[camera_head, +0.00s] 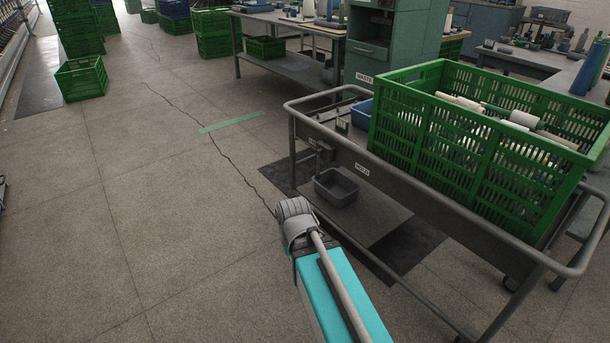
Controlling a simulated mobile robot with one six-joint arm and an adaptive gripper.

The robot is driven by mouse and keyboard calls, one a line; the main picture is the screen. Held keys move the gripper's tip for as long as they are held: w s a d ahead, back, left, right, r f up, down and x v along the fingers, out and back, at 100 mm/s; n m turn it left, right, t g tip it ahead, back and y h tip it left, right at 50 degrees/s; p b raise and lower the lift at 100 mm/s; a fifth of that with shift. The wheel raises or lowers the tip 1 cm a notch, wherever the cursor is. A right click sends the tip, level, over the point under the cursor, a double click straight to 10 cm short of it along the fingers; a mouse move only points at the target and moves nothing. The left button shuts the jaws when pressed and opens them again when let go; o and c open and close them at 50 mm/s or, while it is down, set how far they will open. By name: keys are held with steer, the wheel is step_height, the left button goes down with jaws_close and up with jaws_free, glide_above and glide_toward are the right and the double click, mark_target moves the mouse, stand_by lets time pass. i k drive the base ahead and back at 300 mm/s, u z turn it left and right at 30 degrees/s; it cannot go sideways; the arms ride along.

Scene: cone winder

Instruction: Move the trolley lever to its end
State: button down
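The trolley (435,190) is a grey metal cart on the right with a tubular rail around its top. A small dark fitting (324,154) sits on its near side, between two white labels, and may hold the lever. The lever is too small to make out, so I cannot tell its position. My teal arm with a grey ribbed end comes up from the bottom middle, in front of the trolley's left part. No gripper fingers show, and nothing is seen touching the trolley.
A large green crate (400,115) of spools fills the trolley's right part. A grey bin (336,187) stands on its lower shelf. A workbench (285,27) is behind. Stacked green crates stand at the back left. The floor left of the trolley is clear.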

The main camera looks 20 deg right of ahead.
mark_target(318, 177)
steer(key=z, duration=0.1)
steer(key=i, duration=0.95)
steer(key=u, duration=0.05)
